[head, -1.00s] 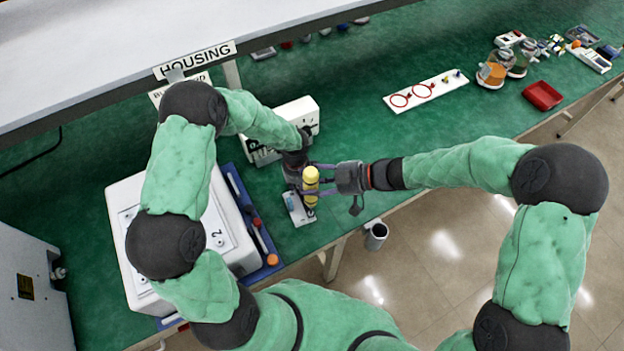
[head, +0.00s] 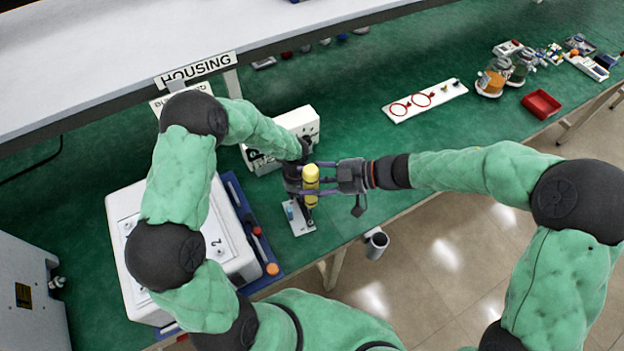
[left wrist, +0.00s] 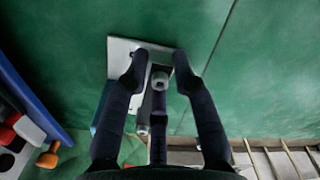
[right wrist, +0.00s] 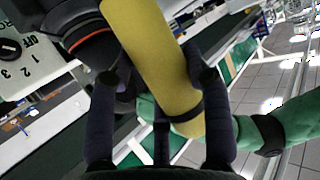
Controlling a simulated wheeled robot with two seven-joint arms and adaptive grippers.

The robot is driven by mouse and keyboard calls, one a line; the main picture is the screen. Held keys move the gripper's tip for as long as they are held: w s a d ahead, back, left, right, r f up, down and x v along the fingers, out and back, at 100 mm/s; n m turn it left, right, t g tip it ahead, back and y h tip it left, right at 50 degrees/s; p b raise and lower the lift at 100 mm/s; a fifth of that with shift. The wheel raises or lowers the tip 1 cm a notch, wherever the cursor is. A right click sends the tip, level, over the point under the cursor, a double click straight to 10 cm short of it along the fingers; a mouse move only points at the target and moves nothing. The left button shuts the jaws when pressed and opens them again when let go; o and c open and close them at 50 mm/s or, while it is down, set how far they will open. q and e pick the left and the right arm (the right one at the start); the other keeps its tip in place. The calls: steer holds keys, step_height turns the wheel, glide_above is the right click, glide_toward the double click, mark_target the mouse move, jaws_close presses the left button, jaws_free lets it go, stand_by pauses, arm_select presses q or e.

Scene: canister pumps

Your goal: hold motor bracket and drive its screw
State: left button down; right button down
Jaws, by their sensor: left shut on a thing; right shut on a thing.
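The white base plate (head: 302,229) lies on the green bench; it also shows in the left wrist view (left wrist: 119,58). My left gripper (left wrist: 160,80) points down over the plate, shut on a small grey part with a round hole, seemingly the motor bracket (left wrist: 160,84). In the head view the bracket is mostly hidden by the grippers. My right gripper (head: 318,180) is shut on the yellow handle of a screwdriver (head: 311,187), upright close beside my left gripper. The handle fills the middle of the right wrist view (right wrist: 150,50). The screw and the tip's contact cannot be made out.
A white lidded box (head: 228,250) and a blue tray with tools (head: 262,232) stand left of the plate. A white labelled box (head: 300,122) is behind. The bench right of the grippers is clear up to a white strip (head: 456,90).

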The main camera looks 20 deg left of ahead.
arm_select(q)
steer(key=c, duration=0.9)
jaws_free()
steer(key=shift+r, duration=0.1)
step_height(320, 180, up, 12)
steer(key=shift+f, duration=0.15)
